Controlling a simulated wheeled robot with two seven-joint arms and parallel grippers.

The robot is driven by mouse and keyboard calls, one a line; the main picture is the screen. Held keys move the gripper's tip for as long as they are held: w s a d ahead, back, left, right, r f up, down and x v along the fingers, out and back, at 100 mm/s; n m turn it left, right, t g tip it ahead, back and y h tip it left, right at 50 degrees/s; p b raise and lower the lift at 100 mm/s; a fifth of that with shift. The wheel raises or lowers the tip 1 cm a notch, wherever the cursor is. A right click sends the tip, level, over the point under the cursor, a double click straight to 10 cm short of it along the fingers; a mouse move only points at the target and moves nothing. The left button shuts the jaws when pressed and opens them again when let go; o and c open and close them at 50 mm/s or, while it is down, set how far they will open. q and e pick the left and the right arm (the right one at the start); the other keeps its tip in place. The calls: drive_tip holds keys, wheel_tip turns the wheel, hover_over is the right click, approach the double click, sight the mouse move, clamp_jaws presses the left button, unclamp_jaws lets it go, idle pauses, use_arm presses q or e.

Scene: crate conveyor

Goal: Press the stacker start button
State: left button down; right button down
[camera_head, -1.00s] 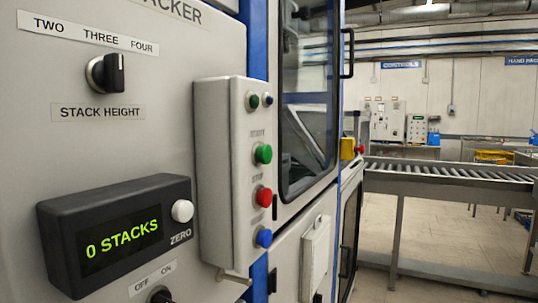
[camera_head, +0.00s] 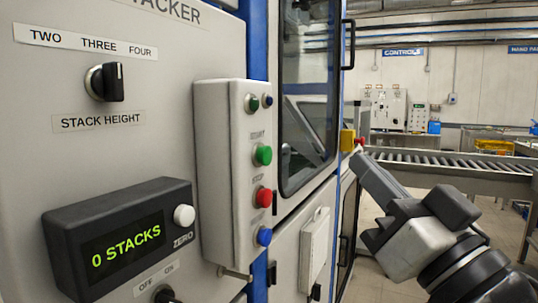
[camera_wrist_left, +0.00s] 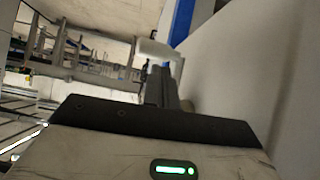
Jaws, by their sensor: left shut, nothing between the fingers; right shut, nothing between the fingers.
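The stacker's button box (camera_head: 213,170) stands out from the grey panel in the head view. Its green button (camera_head: 263,155) sits beside a label that seems to read START, above the red button (camera_head: 264,195) marked STOP and a blue button (camera_head: 264,236). My right gripper (camera_head: 360,161) is shut and empty. It comes in from the lower right, pointing up and left, and appears right of the box, apart from the buttons. My left gripper (camera_wrist_left: 158,72) shows only in the left wrist view, shut and empty near a pale wall. The buttons cannot be made out there.
On the panel, a STACK HEIGHT knob (camera_head: 105,82) and a display (camera_head: 118,240) reading 0 STACKS lie left of the box. A glazed door (camera_head: 308,115) stands behind it. A roller conveyor (camera_head: 450,162) runs at the right. Space in front of the box looks clear.

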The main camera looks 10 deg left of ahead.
sight(266, 156)
drive_tip(key=w+a, duration=0.2)
drive_tip(key=a, duration=0.6)
drive_tip(key=shift+w+b, duration=0.3)
drive_tip(key=shift+b, duration=0.1)
drive_tip(key=shift+a, duration=0.1)
idle(1.4)
drive_tip(key=shift+a, duration=0.1)
drive_tip(key=shift+w+a, duration=0.15)
drive_tip(key=shift+a, duration=0.15)
